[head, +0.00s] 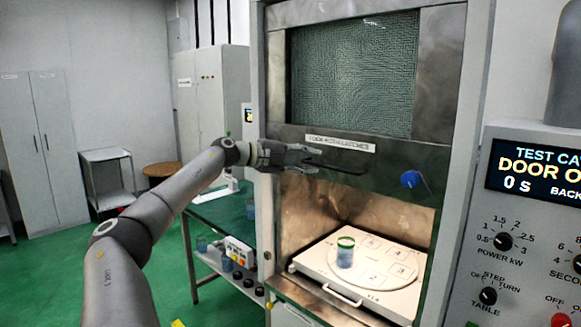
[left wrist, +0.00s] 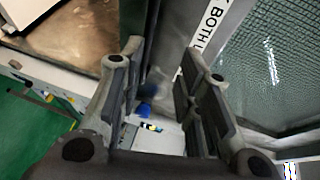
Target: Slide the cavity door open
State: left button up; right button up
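The cavity door (head: 352,75) is a metal-framed panel with a mesh window. It stands raised, with the cavity below it uncovered. Its lower rail carries a white label and a dark bar handle (head: 345,168). A blue knob (head: 411,179) sits on the rail's right side. My left gripper (head: 312,158) is at the rail's left part, by the handle's left end. In the left wrist view its fingers (left wrist: 160,95) are apart, with the blue knob (left wrist: 145,110) showing beyond the gap. I cannot tell whether they touch the handle. My right gripper is out of view.
Inside the cavity, a cup with a green rim (head: 345,252) stands on a white numbered tray (head: 372,295). A control panel (head: 530,225) at the right reads "DOOR O", cut off by the picture edge. A green table (head: 222,215) stands left of the cabinet.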

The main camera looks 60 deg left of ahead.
pick_arm(q)
jog(key=b+v, duration=0.3)
jog(key=v, duration=0.2)
jog(key=shift+d+b, duration=0.1)
jog(key=shift+b, duration=0.25)
jog(key=shift+w+f, duration=0.1)
dwell(0.4)
